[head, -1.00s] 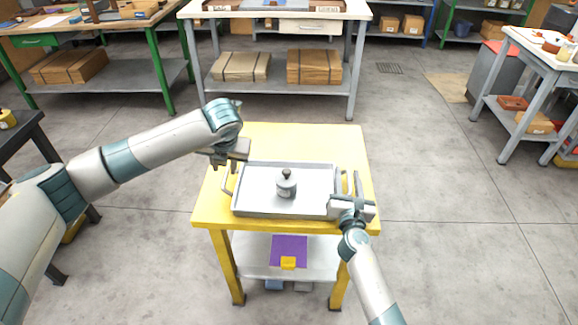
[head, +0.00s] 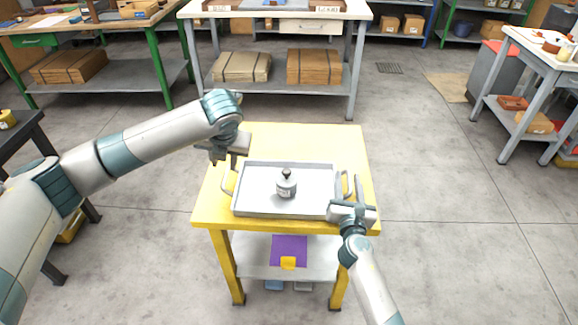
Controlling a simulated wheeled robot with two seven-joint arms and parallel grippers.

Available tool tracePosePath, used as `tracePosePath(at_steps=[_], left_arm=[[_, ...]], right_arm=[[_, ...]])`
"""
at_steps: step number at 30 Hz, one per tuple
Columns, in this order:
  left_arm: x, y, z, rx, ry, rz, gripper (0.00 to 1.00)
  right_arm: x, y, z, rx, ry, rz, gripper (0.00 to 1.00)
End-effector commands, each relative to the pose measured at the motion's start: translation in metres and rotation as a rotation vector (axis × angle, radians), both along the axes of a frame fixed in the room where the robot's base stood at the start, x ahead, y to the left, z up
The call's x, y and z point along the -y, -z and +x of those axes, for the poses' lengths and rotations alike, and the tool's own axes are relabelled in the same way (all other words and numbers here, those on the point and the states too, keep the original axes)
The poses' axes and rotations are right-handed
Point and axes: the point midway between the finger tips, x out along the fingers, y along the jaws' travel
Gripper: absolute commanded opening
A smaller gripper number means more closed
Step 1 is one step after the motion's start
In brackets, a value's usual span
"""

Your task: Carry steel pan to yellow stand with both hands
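The steel pan (head: 262,205), a shallow grey rectangular tray with a looped handle at each end, lies flat on the yellow stand (head: 300,138). A small grey bottle with a dark knob (head: 286,186) stands upright inside it. My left gripper (head: 224,160) is above and behind the pan's left handle (head: 228,182), apart from it, and looks open and empty. My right gripper (head: 348,186) is at the right handle, its fingers spread and pointing away from me. Whether its fingers touch the handle is hard to tell.
The stand's lower shelf holds a purple item (head: 289,248) with a yellow block (head: 288,263). A white-topped bench (head: 270,12) stands behind, with open floor between. A small table (head: 545,55) stands at the right and a dark one (head: 22,135) at the left.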

Motion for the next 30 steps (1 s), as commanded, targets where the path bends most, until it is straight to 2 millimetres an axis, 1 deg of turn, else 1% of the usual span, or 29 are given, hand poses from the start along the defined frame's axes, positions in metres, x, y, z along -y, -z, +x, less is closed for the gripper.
tracePosePath(at_steps=[12, 15, 21, 30], left_arm=[[0.000, 0.000, 0.000, 0.000, 0.000, 0.000, 0.29], [0.000, 0.000, 0.000, 0.000, 0.000, 0.000, 0.29], [0.000, 0.000, 0.000, 0.000, 0.000, 0.000, 0.29], [0.000, 0.000, 0.000, 0.000, 0.000, 0.000, 0.29]], right_arm=[[-0.004, 0.001, -0.071, -0.002, -0.001, 0.002, 0.37], [-0.005, 0.001, -0.085, -0.002, 0.000, 0.002, 0.37], [-0.006, 0.001, -0.101, -0.002, 0.001, 0.002, 0.37], [-0.006, 0.000, -0.102, -0.001, 0.000, 0.002, 0.37]])
